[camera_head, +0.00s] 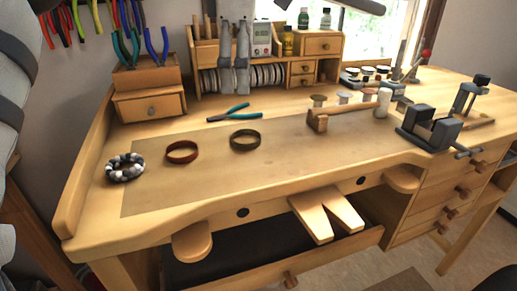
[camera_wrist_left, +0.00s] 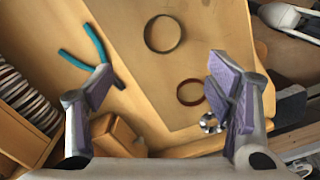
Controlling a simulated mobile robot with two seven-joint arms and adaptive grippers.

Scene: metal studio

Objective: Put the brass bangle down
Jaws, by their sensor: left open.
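The brass bangle seems to be the dark olive-brown ring (camera_head: 245,148), lying flat on the tan mat (camera_head: 300,165) of the workbench. In the left wrist view it is the upper ring (camera_wrist_left: 162,50). My left gripper (camera_head: 234,90) is above the back of the bench, in front of the disc rack, behind the bangle and apart from it. In the left wrist view its purple-padded fingers (camera_wrist_left: 160,72) are wide apart with nothing between them. My right gripper is not in view.
A reddish bangle (camera_head: 182,160) and a beaded bracelet (camera_head: 125,177) lie to the left. Teal-handled pliers (camera_head: 235,114) lie behind the bangle. A drawer box (camera_head: 150,106) and a disc rack (camera_head: 205,80) stand at the back. The front mat is clear.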

